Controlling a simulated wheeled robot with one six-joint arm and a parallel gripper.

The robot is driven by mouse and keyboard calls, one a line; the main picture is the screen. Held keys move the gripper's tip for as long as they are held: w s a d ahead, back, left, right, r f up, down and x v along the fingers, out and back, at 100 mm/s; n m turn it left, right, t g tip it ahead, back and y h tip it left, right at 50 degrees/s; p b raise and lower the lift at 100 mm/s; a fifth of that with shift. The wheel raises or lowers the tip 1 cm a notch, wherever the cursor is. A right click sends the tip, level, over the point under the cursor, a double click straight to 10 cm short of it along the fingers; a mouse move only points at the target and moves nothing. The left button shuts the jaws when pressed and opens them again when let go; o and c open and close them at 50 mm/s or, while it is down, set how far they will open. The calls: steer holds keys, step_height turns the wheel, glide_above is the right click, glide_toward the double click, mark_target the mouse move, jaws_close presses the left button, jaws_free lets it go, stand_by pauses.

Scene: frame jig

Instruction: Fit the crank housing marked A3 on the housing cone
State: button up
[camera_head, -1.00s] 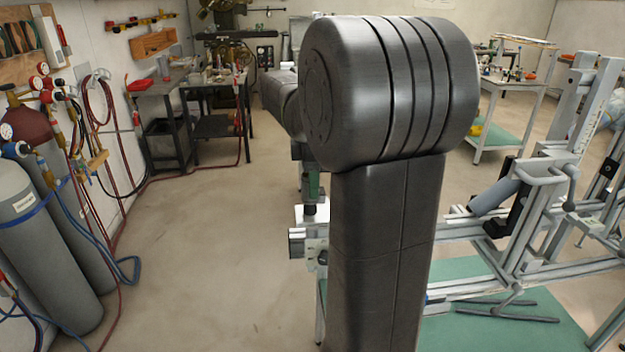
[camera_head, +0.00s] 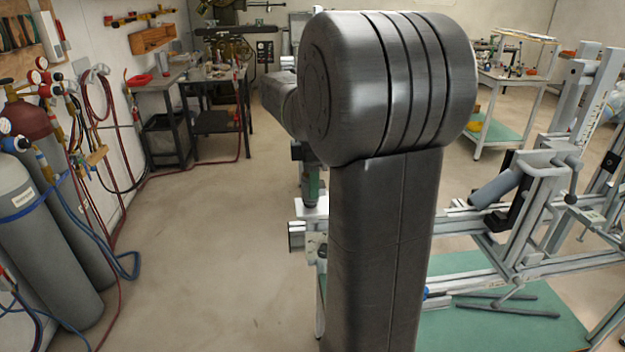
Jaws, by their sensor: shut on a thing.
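My own arm fills the middle of the head view and hides most of the work area. A narrow dark and green upright part (camera_head: 312,183) shows just left of it. I cannot tell whether this belongs to my wrist or to the jig. My gripper's fingers are hidden behind the arm. I cannot make out the crank housing, its A3 mark or the housing cone. The frame jig (camera_head: 515,278) stands behind and to the right of the arm. Its light metal left end (camera_head: 306,237) shows just below the green part.
A green mat (camera_head: 500,335) lies under the jig. Gas cylinders (camera_head: 35,250) with hoses stand along the left wall. A workbench (camera_head: 212,95) is at the back left, a white trolley (camera_head: 505,105) at the back right. The floor between cylinders and jig is clear.

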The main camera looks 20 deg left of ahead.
steer(key=shift+f+b, duration=0.35)
steer(key=shift+f, duration=0.35)
steer(key=o, duration=1.1)
steer(key=shift+r, duration=0.1)
step_height(320, 180, up, 14)
steer(key=shift+f, duration=0.2)
step_height(320, 180, down, 14)
steer(key=shift+r, duration=0.55)
